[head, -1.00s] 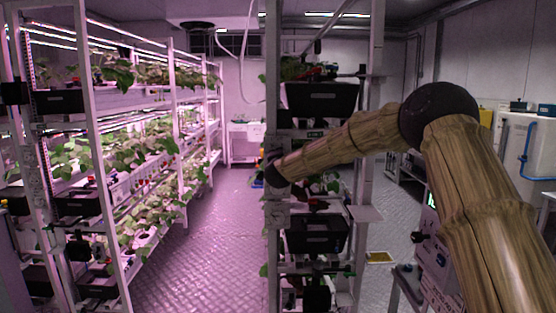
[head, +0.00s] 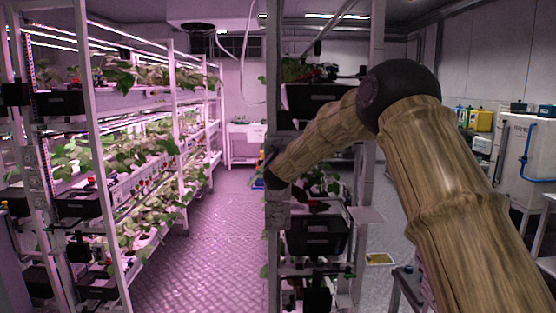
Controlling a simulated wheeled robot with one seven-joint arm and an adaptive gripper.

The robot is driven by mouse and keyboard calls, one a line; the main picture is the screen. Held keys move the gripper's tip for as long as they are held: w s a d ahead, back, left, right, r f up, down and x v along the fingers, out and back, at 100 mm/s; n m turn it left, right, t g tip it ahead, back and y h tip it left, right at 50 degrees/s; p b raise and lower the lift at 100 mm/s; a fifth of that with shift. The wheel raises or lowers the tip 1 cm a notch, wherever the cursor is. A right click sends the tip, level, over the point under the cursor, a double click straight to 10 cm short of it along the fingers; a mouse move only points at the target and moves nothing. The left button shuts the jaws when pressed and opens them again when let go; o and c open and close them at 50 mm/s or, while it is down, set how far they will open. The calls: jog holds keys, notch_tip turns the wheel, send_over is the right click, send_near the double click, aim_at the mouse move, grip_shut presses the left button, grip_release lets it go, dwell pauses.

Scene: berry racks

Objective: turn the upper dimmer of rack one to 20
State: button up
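My arm reaches from the right to the front post of the middle rack (head: 366,215). My gripper (head: 271,175) is the small dark end at that post, seen from behind. Its fingers are too small and hidden to show whether they are open or shut. I cannot tell from any label which rack is rack one.
A lit plant rack (head: 88,190) with several shelves of plants stands at the left. A clear metal floor aisle (head: 185,265) runs between the racks. A small shelf plate (head: 366,215) juts from the middle rack's right side. A white tank (head: 525,160) stands at the far right.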

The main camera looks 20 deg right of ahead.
jog(key=shift+f, duration=0.15)
jog(key=o, duration=1)
jog(key=shift+o, duration=0.2)
jog(key=v, duration=1.2)
